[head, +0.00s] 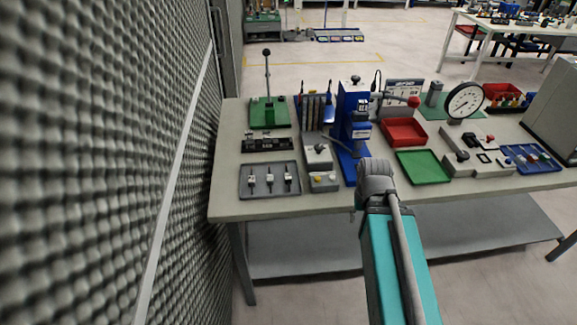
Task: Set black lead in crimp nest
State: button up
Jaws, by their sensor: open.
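A dark grey tray (246,191) lies at the bench's front left. It holds three small upright-looking pieces with pale blocks and thin dark parts, like short leads; I cannot tell which is the black lead. Behind it is a low black fixture (283,143) with small pale blocks on top. A green-based hand press (268,113) with a tall lever stands further back. A blue press (352,104) stands mid-bench. I cannot tell which station has the crimp nest. My teal arm rises from the bottom to a grey joint in front of the bench; my gripper is not visible.
A foam-covered wall (100,160) runs close along the left. Small grey boxes (318,156) stand between tray and blue press. A red bin (403,132), green tray (424,168) and dial gauge (465,101) are to the right. The front left bench edge (225,213) is bare.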

notch_tip(320, 180, up, 19)
jog(key=p, duration=1.8)
jog(key=shift+s+r, duration=0.15)
jog(key=shift+s, duration=0.1)
jog(key=shift+s, duration=0.15)
